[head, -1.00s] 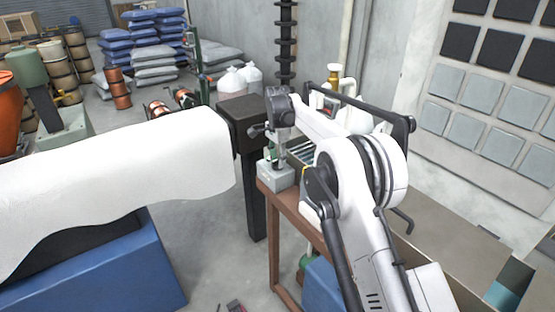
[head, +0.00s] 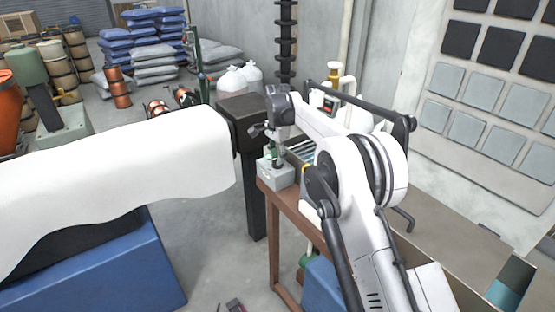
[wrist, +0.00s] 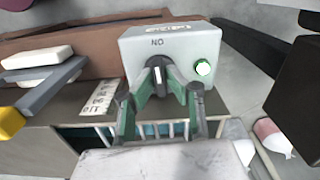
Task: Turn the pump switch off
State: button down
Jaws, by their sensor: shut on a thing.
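The pump switch box (wrist: 197,45) is a light grey box with a dark rotary knob (wrist: 158,76) on its face. The marking beside the knob reads ON, upside down in the wrist view. A green lamp (wrist: 203,67) is lit on the box. My gripper (wrist: 160,82) has its green-grey fingers on either side of the knob and is shut on it; the fingertips partly hide the knob. In the head view the box (head: 276,175) stands on the near left corner of the brown bench, with my gripper (head: 277,160) pointing down at its top.
The brown bench (head: 268,205) carries the box. A slotted tank (wrist: 180,129) and a white label (wrist: 100,99) lie near the box. White jugs (head: 240,78) stand behind.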

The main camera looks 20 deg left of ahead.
jog(key=n+b, duration=0.2)
jog(key=n, duration=0.2)
jog(key=n+b, duration=0.1)
jog(key=n, duration=0.3)
jog(key=shift+n+b, duration=0.3)
jog(key=n, duration=0.4)
jog(key=shift+b, duration=0.4)
jog(key=shift+n, duration=2.1)
jog(key=c, duration=1.8)
grip_release()
jog(key=shift+o, duration=0.2)
notch_tip(320, 180, up, 12)
